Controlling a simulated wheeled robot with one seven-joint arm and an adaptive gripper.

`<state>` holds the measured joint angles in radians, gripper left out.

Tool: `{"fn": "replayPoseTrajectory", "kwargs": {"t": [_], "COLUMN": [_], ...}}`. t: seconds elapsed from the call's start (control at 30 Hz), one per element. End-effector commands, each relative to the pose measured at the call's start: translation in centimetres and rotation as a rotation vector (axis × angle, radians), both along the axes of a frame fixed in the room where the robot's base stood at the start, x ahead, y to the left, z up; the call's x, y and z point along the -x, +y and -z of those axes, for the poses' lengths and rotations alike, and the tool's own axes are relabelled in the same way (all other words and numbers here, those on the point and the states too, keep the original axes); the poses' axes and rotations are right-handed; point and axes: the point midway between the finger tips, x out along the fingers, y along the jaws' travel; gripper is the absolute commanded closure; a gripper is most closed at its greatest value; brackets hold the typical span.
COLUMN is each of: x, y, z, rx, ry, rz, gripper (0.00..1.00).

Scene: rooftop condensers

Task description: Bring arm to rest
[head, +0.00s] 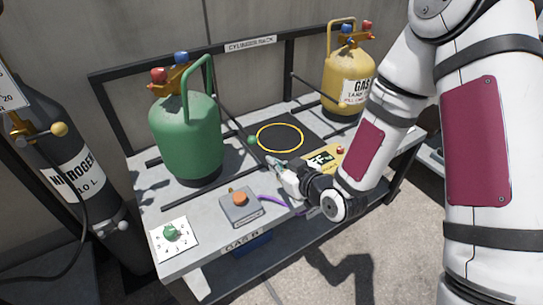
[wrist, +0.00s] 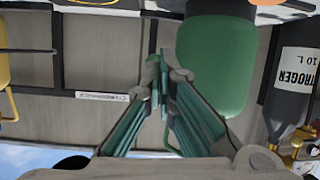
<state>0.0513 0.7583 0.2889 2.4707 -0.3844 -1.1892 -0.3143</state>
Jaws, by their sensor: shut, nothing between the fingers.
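My arm reaches down from the upper right of the head view, across the right part of the bench. My gripper (head: 272,163) is low over the middle of the grey bench (head: 215,205), to the right of the green cylinder (head: 190,137). In the wrist view my gripper (wrist: 162,78) has its fingertips together with nothing between them. I cannot tell whether the gripper touches the bench.
A yellow gas cylinder (head: 348,82) stands at the back right. A black nitrogen cylinder (head: 70,165) stands at the left. A grey box with an orange knob (head: 240,202) and a dial plate (head: 172,238) sit at the bench front. A yellow ring (head: 279,138) marks a dark mat.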

Motion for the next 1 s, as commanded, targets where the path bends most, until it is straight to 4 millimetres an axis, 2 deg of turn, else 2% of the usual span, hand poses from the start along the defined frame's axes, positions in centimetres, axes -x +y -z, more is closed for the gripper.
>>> {"fn": "replayPoseTrajectory", "kwargs": {"t": [0.47, 0.63, 0.83, 1.0], "x": [0.0, -0.2, -0.1, 1.6], "y": [0.0, -0.8, -4.5, -8.6], "z": [0.0, -0.7, -3.0, -5.6], "rx": [0.001, 0.050, 0.206, 0.323], "ry": [-0.001, 0.026, 0.140, 0.266], "rz": [0.001, 0.006, 0.062, 0.151], "gripper": [1.00, 1.00, 1.00, 1.00]}}
